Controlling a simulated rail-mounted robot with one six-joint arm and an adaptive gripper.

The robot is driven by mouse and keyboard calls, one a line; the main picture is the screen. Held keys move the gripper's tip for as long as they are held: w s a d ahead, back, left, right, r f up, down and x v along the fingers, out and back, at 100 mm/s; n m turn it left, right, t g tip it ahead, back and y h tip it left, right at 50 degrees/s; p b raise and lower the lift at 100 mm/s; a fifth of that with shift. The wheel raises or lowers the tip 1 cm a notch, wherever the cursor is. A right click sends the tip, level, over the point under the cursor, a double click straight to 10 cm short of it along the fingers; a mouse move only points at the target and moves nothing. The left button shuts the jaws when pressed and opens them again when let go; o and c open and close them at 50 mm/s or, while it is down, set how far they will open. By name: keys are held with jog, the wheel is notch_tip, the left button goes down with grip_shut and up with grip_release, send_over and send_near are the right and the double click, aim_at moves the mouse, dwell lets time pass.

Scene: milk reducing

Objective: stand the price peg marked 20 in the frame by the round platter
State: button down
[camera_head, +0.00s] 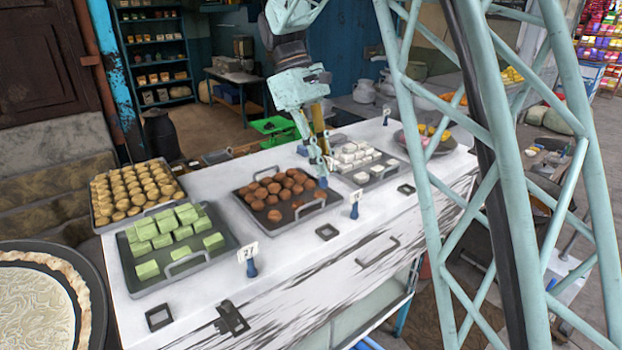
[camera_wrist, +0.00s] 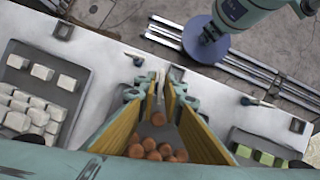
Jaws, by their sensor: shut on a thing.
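My gripper (camera_head: 324,172) is shut on what looks like a price peg, above the back right of the brown-ball tray; a blue end (camera_head: 323,183) shows below the fingers. In the wrist view my gripper (camera_wrist: 160,88) has the pale held piece between its tips; its number cannot be read. A peg whose card seems to start with 2 (camera_head: 248,262) stands at the counter front by the green sweets. Other pegs stand nearer the middle (camera_head: 354,207) and far back (camera_head: 386,116). A round platter (camera_head: 425,152) with coloured sweets sits at the right end, partly behind my lattice column.
Empty dark square frames lie along the front edge of the white counter (camera_head: 290,262): left (camera_head: 159,318), middle (camera_head: 327,232) and right (camera_head: 406,189). Trays hold green blocks (camera_head: 176,241), brown balls (camera_head: 285,188) and white cubes (camera_head: 358,158). A large round pan (camera_head: 97,290) is at lower left.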

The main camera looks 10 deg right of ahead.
jog(key=w+d+r+m+y+b, duration=0.1)
jog(key=w+d+m+b, duration=0.1)
jog(key=d+m, duration=0.2)
jog(key=w+d+m+g+y+b, duration=0.1)
jog(key=w+d+m+y+b, duration=0.1)
jog(key=w+d+m, duration=0.1)
jog(key=shift+d+r+m, duration=0.4)
jog(key=shift+d+m, duration=0.5)
jog(key=shift+d, duration=0.1)
jog(key=shift+d, duration=0.1)
